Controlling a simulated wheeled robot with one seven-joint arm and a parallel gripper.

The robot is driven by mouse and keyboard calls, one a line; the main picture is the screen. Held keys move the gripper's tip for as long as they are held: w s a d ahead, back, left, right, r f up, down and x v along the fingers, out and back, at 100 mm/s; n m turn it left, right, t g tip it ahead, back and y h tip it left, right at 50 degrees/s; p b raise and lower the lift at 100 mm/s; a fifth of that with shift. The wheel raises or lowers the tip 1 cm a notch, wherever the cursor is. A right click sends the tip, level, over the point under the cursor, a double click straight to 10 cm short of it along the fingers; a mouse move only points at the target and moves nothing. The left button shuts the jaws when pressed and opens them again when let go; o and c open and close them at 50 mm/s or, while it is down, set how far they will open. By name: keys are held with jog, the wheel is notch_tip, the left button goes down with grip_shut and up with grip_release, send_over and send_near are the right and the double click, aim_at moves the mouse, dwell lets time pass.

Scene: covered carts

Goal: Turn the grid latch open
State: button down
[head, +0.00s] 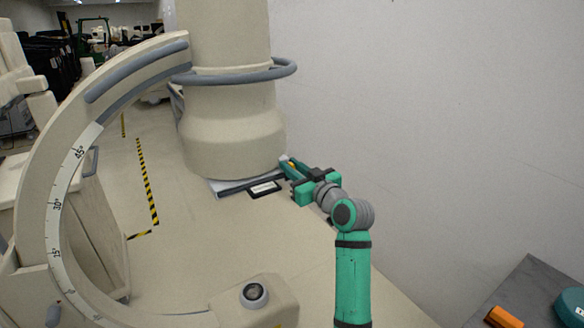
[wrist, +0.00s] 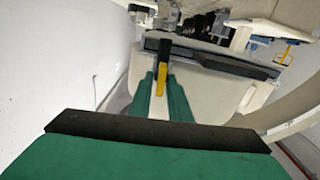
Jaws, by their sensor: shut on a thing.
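The grid latch shows as a yellow lever (wrist: 160,80) with a dark end in the wrist view. In the head view only a small yellow spot (head: 292,165) of it shows at the lower right of the large beige column head. My green gripper (head: 287,165) reaches it from the right. In the wrist view the two green fingers of my gripper (wrist: 162,84) stand on either side of the yellow lever and are shut on it. The fingers hide part of the lever, and I cannot tell how far it is turned.
A flat grey plate (head: 225,186) lies under the beige column head (head: 232,130), with a dark label (head: 264,189) beside it. A curved beige arc (head: 45,185) with a degree scale stands at left. A white wall (head: 430,110) is close on the right.

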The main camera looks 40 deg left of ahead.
jog(key=n, duration=0.3)
jog(key=shift+s+f+n, duration=0.1)
jog(key=shift+s+n, duration=0.1)
jog(key=shift+n, duration=0.2)
jog(key=shift+s+a+f+n, duration=0.1)
jog(key=shift+f+n, duration=0.1)
jog(key=shift+n, duration=2.05)
jog(key=shift+s+f+n, duration=0.1)
jog(key=shift+f+n, duration=0.05)
jog(key=shift+n, duration=2.05)
jog(key=shift+s+a+f+n, duration=0.1)
jog(key=shift+f+n, duration=0.1)
jog(key=shift+n, duration=2.05)
jog(key=c, duration=1.9)
grip_release()
jog(key=shift+o, duration=0.2)
jog(key=shift+d, duration=0.1)
